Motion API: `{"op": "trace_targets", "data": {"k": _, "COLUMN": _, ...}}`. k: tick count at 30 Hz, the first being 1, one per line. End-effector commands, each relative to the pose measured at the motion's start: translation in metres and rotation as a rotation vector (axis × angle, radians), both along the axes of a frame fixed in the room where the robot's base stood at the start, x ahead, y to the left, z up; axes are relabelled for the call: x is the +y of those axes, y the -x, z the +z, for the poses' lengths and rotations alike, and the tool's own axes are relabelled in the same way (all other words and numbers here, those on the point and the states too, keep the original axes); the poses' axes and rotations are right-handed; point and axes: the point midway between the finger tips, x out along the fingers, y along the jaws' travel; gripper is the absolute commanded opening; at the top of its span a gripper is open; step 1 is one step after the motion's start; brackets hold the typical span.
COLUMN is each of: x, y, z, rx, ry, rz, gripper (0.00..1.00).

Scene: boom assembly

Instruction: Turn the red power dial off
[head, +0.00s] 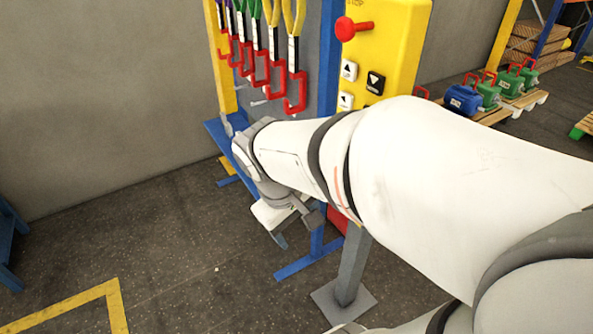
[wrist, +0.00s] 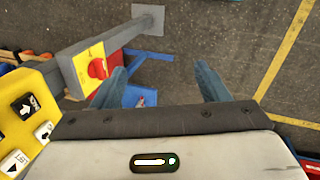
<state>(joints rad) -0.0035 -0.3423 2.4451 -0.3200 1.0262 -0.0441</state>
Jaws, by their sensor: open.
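The red power dial (wrist: 97,68) sits on a yellow plate (wrist: 89,66) on a grey post, left of centre in the wrist view. My gripper (wrist: 160,70) is open and empty, with its two blue-grey fingers spread wide. The dial is just left of the left finger and not between the fingers. I cannot tell the depth gap between them. In the head view my gripper (head: 297,228) hangs low beyond my arm. The dial's face is hidden there; a red patch (head: 338,219) shows beside the grey post (head: 352,265).
A yellow control panel (head: 385,45) with a red knob (head: 352,28) and arrow buttons stands behind my arm; it also shows at the wrist view's left edge (wrist: 28,115). Red hooks (head: 262,75) hang on a rack.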

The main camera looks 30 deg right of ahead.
Motion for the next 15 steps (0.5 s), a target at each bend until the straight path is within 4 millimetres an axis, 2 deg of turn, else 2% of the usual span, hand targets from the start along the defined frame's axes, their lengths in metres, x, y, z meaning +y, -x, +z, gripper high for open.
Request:
{"op": "trace_targets", "data": {"k": 1, "x": -0.015, "y": -0.005, "z": -0.034, "rx": 0.092, "ry": 0.075, "rz": 0.045, "gripper": 0.72}}
{"op": "trace_targets", "data": {"k": 5, "x": -0.058, "y": -0.02, "z": -0.074, "rx": 0.315, "ry": 0.28, "rz": 0.184, "gripper": 0.83}}
{"op": "trace_targets", "data": {"k": 11, "x": -0.115, "y": -0.059, "z": -0.129, "rx": 0.644, "ry": 0.581, "rz": 0.412, "gripper": 0.99}}
{"op": "trace_targets", "data": {"k": 15, "x": -0.144, "y": -0.099, "z": -0.17, "rx": 0.851, "ry": 0.785, "rz": 0.581, "gripper": 0.99}}
